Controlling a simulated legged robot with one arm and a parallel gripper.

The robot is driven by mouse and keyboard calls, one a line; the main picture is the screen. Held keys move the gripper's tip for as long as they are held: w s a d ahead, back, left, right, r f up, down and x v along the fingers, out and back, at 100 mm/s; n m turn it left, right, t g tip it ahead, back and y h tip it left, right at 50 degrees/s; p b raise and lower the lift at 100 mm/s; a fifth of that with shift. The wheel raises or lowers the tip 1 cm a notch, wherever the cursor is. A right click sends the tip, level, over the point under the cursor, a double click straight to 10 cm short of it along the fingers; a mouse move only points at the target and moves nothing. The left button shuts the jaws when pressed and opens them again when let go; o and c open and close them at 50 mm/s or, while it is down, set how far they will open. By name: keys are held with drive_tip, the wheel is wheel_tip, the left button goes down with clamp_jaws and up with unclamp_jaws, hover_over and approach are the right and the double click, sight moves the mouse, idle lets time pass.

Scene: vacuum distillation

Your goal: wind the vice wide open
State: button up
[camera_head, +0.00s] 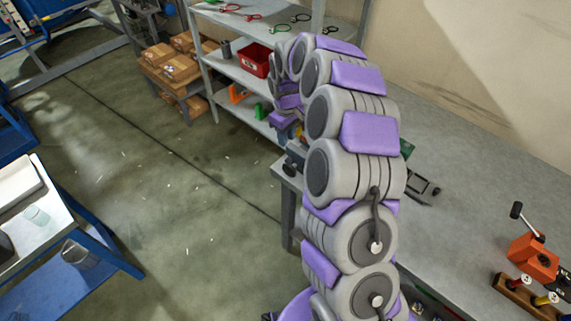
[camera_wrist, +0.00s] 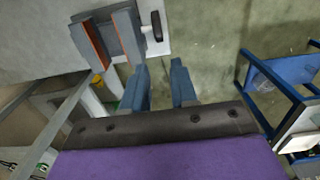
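The vice (camera_wrist: 126,32) is at the top left of the wrist view, on the edge of a pale bench. It has grey-blue jaw plates with orange-brown strips, standing a little apart. Its black crank handle (camera_wrist: 157,26) sticks out on the right side, over the floor side of the bench. My gripper (camera_wrist: 159,67) is open and empty, its two blue-grey fingers apart. The fingers lie below the handle in the picture and do not touch it. In the head view my arm hides most of the vice and the gripper; a small dark part (camera_head: 292,165) shows at the bench corner.
The grey workbench (camera_head: 465,215) runs along the right, with an orange tool (camera_head: 533,257) and a wooden rack (camera_head: 520,296) on it. Shelves (camera_head: 235,62) stand behind. A blue-framed table (camera_head: 105,245) is at left. Open floor lies between.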

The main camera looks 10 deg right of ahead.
hover_over(286, 165)
drive_tip(key=d, duration=0.1)
wheel_tip(286, 165, down, 7)
drive_tip(key=shift+d+f+b, duration=0.1)
drive_tip(key=shift+f+b, duration=0.05)
drive_tip(key=shift+b, duration=0.2)
drive_tip(key=f, duration=0.4)
drive_tip(key=a+f, duration=0.1)
drive_tip(key=f, duration=0.1)
drive_tip(key=shift+a+f+b, duration=0.1)
drive_tip(key=shift+f+b, duration=0.15)
drive_tip(key=shift+b, duration=0.1)
drive_tip(key=shift+d+f, duration=0.45)
drive_tip(key=shift+a, duration=0.2)
clamp_jaws()
